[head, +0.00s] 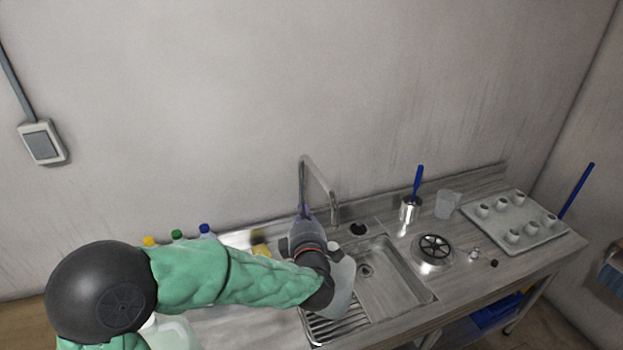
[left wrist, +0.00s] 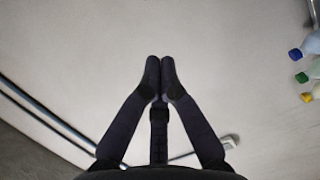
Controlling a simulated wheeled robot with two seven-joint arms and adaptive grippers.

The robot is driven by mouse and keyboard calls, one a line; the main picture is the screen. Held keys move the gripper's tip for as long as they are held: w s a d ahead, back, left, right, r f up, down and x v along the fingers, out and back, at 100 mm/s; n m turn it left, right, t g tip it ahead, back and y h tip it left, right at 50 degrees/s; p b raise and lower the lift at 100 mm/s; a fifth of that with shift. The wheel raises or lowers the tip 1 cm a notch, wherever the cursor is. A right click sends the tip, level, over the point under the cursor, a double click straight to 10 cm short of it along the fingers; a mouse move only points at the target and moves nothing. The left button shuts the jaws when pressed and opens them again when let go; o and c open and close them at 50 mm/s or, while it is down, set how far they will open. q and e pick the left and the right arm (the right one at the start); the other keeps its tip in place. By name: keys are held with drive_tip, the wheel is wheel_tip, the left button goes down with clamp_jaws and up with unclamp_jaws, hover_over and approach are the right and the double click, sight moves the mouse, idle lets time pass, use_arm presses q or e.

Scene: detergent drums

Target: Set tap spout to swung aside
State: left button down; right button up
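The tap (head: 319,175) is a thin grey metal pipe at the back of the sink. Its upright rises near the wall. Its spout reaches forward and right, and its tip turns down near the back-left edge of the sink bowl (head: 395,290). My left gripper (head: 303,210) is in front of the tap's upright and hides its lower part; I cannot tell whether they touch. In the left wrist view my left gripper's fingertips (left wrist: 160,76) are together with nothing visible between them. The tap is not clearly seen there. My right gripper is not in view.
Bottles with yellow, green and blue caps (head: 205,230) stand left of my gripper. A ribbed drainer (head: 335,328) lies under my forearm. Right of the bowl are a metal holder (head: 409,212) with a blue-handled brush, a clear cup (head: 447,204) and a tray of cups (head: 540,236).

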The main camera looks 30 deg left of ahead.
use_arm(q)
drive_tip(key=shift+s+a+r+n, duration=0.2)
drive_tip(key=shift+a+r+n, duration=0.1)
drive_tip(key=shift+r, duration=0.15)
drive_tip(key=shift+w, duration=0.1)
drive_tip(key=w+a+f+p, duration=0.1)
drive_tip(key=w+a, duration=0.2)
drive_tip(key=w, duration=0.8)
drive_tip(key=shift+a+f+p, duration=0.15)
drive_tip(key=shift+p, duration=0.15)
